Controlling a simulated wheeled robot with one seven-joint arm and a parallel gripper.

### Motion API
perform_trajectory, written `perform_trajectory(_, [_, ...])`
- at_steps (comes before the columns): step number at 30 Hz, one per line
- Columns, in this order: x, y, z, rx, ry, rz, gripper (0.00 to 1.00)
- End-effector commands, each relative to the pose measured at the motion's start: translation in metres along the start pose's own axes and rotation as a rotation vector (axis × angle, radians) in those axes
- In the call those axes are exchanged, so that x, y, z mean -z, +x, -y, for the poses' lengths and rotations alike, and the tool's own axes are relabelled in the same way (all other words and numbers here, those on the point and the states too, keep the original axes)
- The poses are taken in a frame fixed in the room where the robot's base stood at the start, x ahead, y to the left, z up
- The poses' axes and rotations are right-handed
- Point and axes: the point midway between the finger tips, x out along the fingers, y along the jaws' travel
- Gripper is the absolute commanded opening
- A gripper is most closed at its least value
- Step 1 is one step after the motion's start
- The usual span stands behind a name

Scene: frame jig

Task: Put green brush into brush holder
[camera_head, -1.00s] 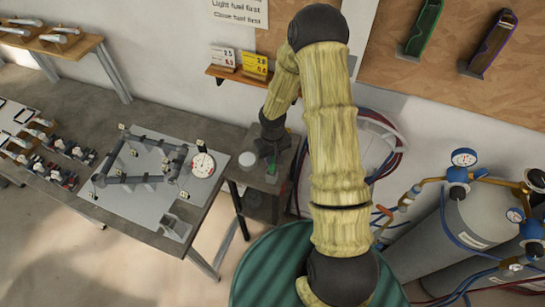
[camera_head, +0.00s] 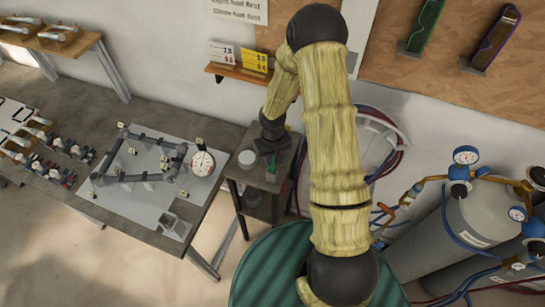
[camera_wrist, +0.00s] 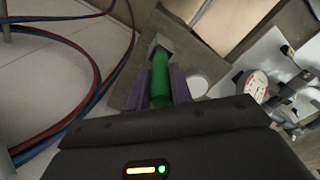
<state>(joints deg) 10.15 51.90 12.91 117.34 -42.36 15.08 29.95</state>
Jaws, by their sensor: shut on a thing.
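My gripper (camera_wrist: 161,88) is shut on the green brush (camera_wrist: 160,78), with a purple finger on either side of the green handle. A light grey squarish piece (camera_wrist: 161,43) shows at the handle's far end; I cannot tell whether it is part of the brush or a holder. In the head view the green brush (camera_head: 272,162) hangs under my gripper over the small side table (camera_head: 262,184). Which thing is the brush holder is not clear; a small grey open box (camera_head: 174,227) stands at the front corner of the jig plate.
A white round container (camera_head: 247,158) is on the side table beside my gripper. The workbench on the left carries the frame jig (camera_head: 140,175) and a dial gauge (camera_head: 203,163). Red and blue hoses (camera_head: 400,150) and gas cylinders (camera_head: 478,240) stand to the right.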

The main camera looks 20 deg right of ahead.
Motion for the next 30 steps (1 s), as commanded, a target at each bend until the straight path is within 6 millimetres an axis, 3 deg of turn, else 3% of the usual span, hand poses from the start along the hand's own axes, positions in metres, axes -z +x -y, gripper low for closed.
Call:
perform_trajectory(27, [0.0000,0.0094,0.0000,0.000,0.000,0.000,0.00])
perform_trajectory(28, [0.0001,0.0090,0.0000,0.000,0.000,0.000,0.26])
perform_trajectory(30, [0.0001,0.0088,0.0000,0.000,0.000,0.000,0.40])
